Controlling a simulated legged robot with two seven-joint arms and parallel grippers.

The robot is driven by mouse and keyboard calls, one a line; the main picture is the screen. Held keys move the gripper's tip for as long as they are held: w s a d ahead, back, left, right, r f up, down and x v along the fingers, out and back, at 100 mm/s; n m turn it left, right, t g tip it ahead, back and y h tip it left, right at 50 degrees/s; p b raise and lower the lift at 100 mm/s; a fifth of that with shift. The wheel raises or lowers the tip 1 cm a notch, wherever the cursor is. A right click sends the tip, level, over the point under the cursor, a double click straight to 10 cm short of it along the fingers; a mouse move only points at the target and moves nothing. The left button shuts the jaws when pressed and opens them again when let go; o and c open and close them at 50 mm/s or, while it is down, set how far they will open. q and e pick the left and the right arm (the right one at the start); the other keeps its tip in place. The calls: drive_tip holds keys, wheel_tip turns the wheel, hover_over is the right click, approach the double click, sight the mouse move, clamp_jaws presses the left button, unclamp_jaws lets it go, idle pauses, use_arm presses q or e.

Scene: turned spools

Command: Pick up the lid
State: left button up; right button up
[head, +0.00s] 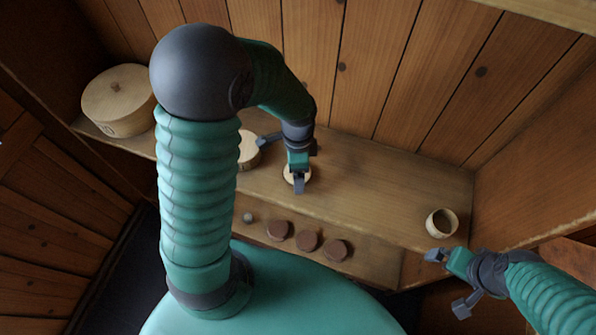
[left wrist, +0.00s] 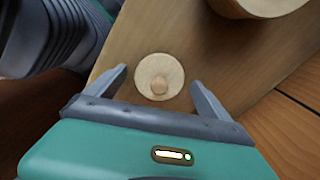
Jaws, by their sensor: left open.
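The lid (left wrist: 160,77) is a small pale round wooden disc with a knob on top. In the left wrist view it lies knob-up on the wooden shelf, between and just beyond the fingers of my left gripper (left wrist: 158,84). The fingers are open, one on each side, with gaps to the lid. In the head view my left gripper (head: 298,187) hangs over the lid (head: 289,172) and hides part of it. My right gripper (head: 437,256) is at the lower right, near the shelf's front edge; its finger gap is not clear.
A large lidded round box (head: 118,100) stands at the shelf's left. Another round wooden piece (head: 248,150) is partly behind my left arm. A small cup (head: 442,222) stands at the right. Brown discs (head: 308,240) and a small grey ball (head: 248,217) lie on a lower ledge.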

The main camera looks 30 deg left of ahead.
use_arm(q)
drive_tip(key=shift+r, duration=0.1)
drive_tip(key=c, duration=1.4)
